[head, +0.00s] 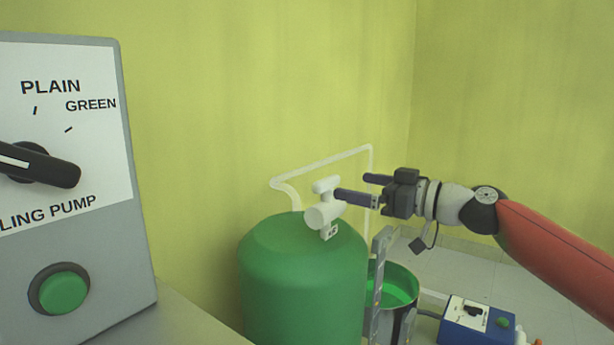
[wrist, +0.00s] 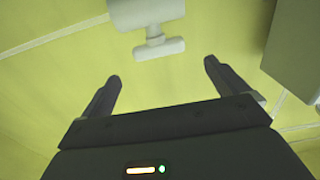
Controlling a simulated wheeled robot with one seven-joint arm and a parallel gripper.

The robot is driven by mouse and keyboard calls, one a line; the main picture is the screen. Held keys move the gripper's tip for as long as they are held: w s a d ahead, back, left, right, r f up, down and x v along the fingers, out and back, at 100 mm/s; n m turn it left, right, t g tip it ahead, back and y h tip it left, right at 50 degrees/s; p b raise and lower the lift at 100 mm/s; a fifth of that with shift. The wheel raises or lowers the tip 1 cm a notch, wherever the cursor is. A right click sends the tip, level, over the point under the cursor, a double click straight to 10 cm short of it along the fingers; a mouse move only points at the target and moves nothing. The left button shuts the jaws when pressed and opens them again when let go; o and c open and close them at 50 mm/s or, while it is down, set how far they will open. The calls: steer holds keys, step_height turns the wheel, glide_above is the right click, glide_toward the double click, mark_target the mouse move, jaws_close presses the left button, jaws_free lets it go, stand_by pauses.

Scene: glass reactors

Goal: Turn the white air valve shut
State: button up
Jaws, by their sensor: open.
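The white air valve (head: 325,212) sits on top of a green tank (head: 295,262), with a T-shaped white handle (head: 325,185) standing up from its round body. A small dark-marked tag hangs at its front. In the wrist view the valve body (wrist: 146,14) is at the top edge, with its T handle (wrist: 158,48) pointing down toward the gap between the fingers. My gripper (head: 355,186) reaches in from the right, open and empty. One finger overlaps the handle's right side in the head view; touching cannot be told. In the wrist view both fingertips (wrist: 162,70) are short of the handle.
White piping (head: 325,160) runs behind the valve. A metal upright (head: 378,280) and a pot with green contents (head: 398,285) stand right of the tank. A blue control box (head: 478,322) is lower right. A large grey pump panel (head: 70,180) fills the left.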

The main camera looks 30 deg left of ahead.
mark_target(331, 180)
steer(key=a, duration=0.5)
steer(key=a+p, duration=0.1)
steer(key=a, duration=0.2)
steer(key=shift+w+a, duration=0.15)
steer(key=shift+w, duration=0.25)
steer(key=shift+c, duration=0.2)
steer(key=c, duration=0.9)
